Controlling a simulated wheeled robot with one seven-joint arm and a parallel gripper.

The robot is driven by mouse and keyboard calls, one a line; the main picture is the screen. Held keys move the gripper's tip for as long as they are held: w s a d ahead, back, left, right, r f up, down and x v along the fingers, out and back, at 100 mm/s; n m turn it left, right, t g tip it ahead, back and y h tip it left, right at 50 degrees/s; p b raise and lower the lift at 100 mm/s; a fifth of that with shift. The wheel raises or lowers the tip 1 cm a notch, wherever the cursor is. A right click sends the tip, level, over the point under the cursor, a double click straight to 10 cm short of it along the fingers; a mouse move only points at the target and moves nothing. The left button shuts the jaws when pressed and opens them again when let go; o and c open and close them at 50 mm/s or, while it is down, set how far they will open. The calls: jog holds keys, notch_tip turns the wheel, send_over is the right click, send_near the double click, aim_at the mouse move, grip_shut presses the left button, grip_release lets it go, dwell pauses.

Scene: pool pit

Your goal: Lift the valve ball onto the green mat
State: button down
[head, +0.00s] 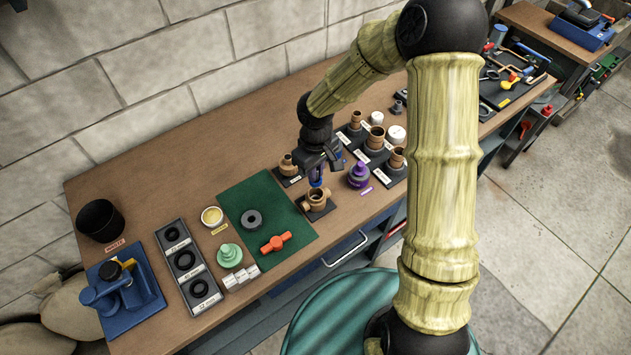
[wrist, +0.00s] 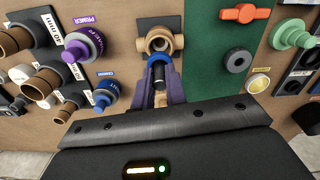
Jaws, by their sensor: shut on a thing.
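My gripper (head: 316,182) is low over the brown valve body (head: 318,200), which sits on a dark pad just right of the green mat (head: 290,206). In the wrist view, the purple fingers (wrist: 160,78) are shut on a small piece with a blue rim and dark middle, apparently the valve ball (wrist: 160,59). It is right at the near edge of the valve body (wrist: 160,39); I cannot tell whether it is clear of the opening. The mat (wrist: 205,60) holds a dark grey ring (head: 251,220) and an orange handle (head: 275,242).
Brown fittings (head: 375,138) and a purple can (head: 359,174) stand right of the valve body. Left of the mat are a green fitting (head: 230,254), a yellow-lidded tub (head: 212,215) and a tray of rings (head: 189,268). The mat's upper right is bare.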

jog(key=shift+r, duration=1.3)
